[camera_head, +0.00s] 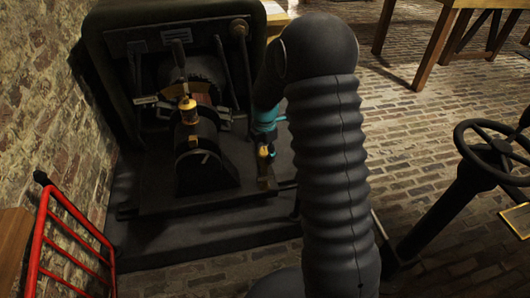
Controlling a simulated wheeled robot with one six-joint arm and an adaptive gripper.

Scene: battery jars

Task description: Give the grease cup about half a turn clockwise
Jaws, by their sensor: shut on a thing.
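A small brass cup (264,152), which I take to be the grease cup, stands low on the right side of the dark machine (208,168). My gripper (268,148), dark below a teal band, comes down onto it from above and is shut on it. My arm hides the area to the right of the cup, and the fingertips are too small and dark to show their exact contact. A second brass cup (188,104) sits upright on top of the machine's bearing housing, apart from my gripper.
The machine stands on a dark plinth (190,240) before a brick wall (40,100). A red railing (70,235) is at lower left. A black handwheel (495,150) on a post is at right. Wooden tables (450,30) stand behind; brick floor between is clear.

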